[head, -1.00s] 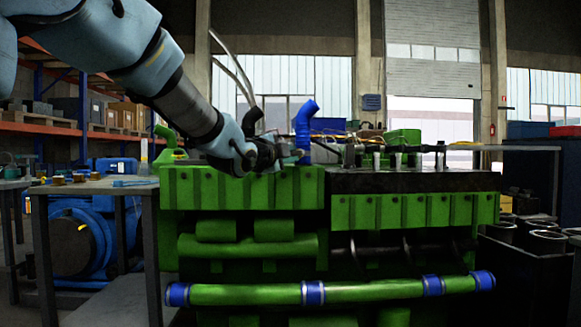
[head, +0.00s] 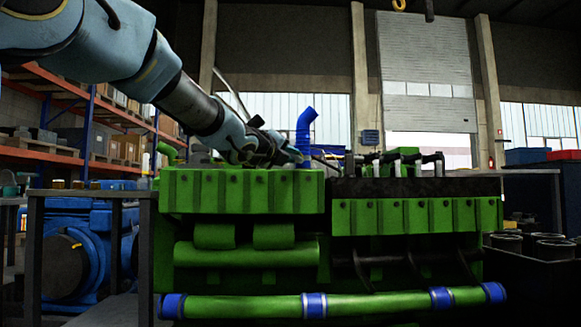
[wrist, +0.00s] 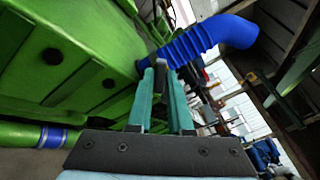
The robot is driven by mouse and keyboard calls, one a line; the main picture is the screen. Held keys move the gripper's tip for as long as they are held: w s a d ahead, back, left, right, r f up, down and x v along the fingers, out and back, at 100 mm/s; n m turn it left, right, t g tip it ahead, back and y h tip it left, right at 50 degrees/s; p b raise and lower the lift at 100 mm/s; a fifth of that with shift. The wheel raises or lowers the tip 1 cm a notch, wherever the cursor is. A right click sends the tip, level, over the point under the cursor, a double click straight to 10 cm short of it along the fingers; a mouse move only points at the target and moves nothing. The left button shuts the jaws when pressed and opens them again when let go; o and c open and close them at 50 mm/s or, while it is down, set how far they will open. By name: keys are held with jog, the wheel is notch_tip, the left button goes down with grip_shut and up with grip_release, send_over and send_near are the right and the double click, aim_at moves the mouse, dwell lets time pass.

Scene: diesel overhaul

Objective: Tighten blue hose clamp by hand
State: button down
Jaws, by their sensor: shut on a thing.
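The blue corrugated hose (head: 304,135) stands upright on the green engine block (head: 245,190), its top bent to the right. It also shows in the wrist view (wrist: 205,38), running to the upper right. My gripper (head: 292,156) is at the hose's lower end, just left of it in the head view. In the wrist view my gripper's teal fingers (wrist: 160,72) are closed around a small dark grey piece at the hose's lower end, apparently part of the clamp. The clamp band is mostly hidden by the fingers.
A green pipe with blue couplings (head: 375,304) runs low across the engine's front. Several upright metal parts (head: 400,165) stand on the engine's right side. A workbench (head: 90,192) is at left, and a dark crate with cylinders (head: 540,270) at right.

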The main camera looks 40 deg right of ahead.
jog(key=shift+f+m+b, duration=0.2)
jog(key=shift+m+b, duration=0.45)
jog(key=shift+m, duration=0.45)
jog(key=c, duration=0.8)
grip_release()
jog(key=shift+r, duration=0.2)
jog(key=p+v, duration=0.1)
jog(key=v, duration=0.9)
jog(key=shift+s+a, duration=0.15)
jog(key=shift+a, duration=0.25)
